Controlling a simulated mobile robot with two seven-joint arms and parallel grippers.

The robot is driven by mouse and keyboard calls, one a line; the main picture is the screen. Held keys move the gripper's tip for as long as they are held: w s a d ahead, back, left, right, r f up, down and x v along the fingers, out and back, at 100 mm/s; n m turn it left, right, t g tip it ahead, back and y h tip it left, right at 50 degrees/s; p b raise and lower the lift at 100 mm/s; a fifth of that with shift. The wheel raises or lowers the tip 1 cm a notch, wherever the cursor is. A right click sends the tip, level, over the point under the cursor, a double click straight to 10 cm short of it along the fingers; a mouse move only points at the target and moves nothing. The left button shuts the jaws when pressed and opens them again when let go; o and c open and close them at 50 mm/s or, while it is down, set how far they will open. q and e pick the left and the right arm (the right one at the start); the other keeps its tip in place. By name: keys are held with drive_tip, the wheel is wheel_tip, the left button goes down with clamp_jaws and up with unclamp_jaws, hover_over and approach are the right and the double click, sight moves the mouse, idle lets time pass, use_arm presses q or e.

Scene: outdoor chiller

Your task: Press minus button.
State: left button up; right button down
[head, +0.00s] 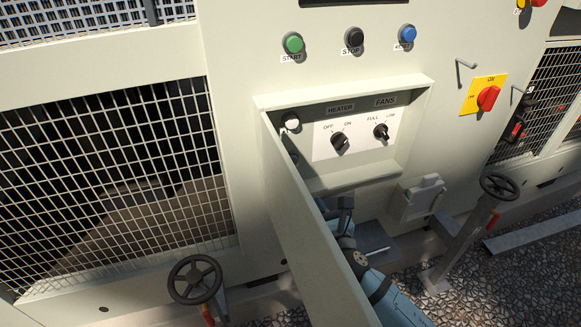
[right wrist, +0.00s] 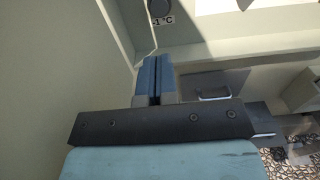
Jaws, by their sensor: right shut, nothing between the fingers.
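The minus button is a dark round button (right wrist: 158,7) above a "-1°C" label (right wrist: 162,20), at the top of the right wrist view. In the head view a dark button (head: 293,156), mostly hidden by the open door, sits under a white round button (head: 291,121) inside the recessed control box. My right gripper (right wrist: 155,60) is shut and empty, its blue-grey fingertips below the label in the picture and apart from the button. My left gripper is not in view.
The open door (head: 312,225) stands close to my right arm. The box (head: 345,183) also holds heater (head: 339,143) and fans (head: 381,131) knobs. A grey latch block (head: 419,199) is below right. Green (head: 293,43), black (head: 354,37) and blue (head: 407,34) buttons are above.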

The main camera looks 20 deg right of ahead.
drive_tip(key=w, duration=1.4)
drive_tip(key=shift+a, duration=0.25)
drive_tip(key=shift+w, duration=0.1)
